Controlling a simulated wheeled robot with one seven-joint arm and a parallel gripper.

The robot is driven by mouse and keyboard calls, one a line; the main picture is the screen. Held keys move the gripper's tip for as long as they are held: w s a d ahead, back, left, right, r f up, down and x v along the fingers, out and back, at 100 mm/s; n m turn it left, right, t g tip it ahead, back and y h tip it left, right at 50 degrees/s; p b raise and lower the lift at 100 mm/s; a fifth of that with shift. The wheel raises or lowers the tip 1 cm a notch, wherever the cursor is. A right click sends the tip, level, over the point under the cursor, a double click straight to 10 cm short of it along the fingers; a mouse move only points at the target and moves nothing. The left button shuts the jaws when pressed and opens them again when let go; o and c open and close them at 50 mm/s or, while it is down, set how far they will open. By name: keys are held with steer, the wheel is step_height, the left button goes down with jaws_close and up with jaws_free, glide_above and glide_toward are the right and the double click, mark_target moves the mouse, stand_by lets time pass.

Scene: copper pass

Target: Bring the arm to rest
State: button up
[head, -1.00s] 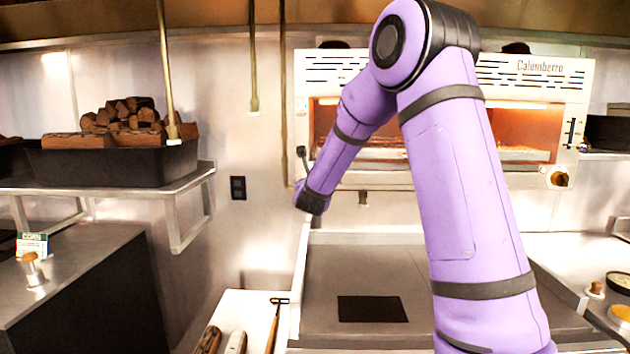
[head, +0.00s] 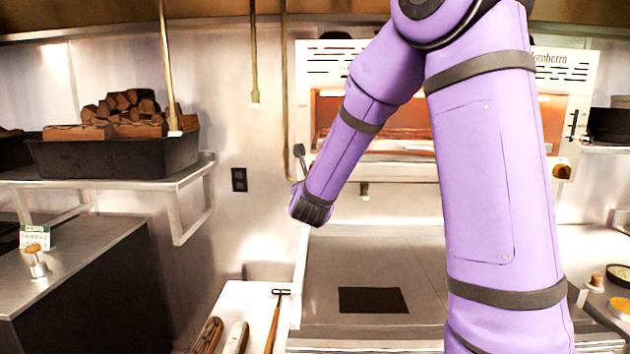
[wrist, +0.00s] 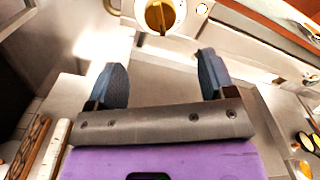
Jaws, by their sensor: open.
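My purple arm reaches up and across the middle of the head view. Its end hangs over the left part of the steel counter, and my gripper (head: 300,165) is small and partly hidden there. In the wrist view my gripper (wrist: 162,82) shows two dark fingers spread wide apart with nothing between them. Beyond the fingers are bare steel and a round brass knob (wrist: 160,14). The gripper touches nothing that I can see.
The oven (head: 562,95) stands behind my arm. A steel counter (head: 420,270) with a dark square (head: 373,300) lies below. Long-handled tools (head: 273,325) lie on a pale board at front left. A black tray (head: 110,158) of firewood sits on the left shelf. Small bowls (head: 619,276) stand at right.

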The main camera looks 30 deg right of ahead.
stand_by(0.4)
steer(key=s+a+r+n+g+y, duration=0.4)
steer(key=s+a+n+y, duration=0.7)
steer(key=n, duration=0.9)
steer(key=s+a+f+n+g+h, duration=0.1)
steer(key=s+n+g, duration=0.4)
steer(key=s+n, duration=1.2)
steer(key=s, duration=0.7)
steer(key=shift+s+f+g, duration=0.2)
steer(key=shift+s+g, duration=0.1)
steer(key=shift+s, duration=0.1)
steer(key=shift+a, duration=0.1)
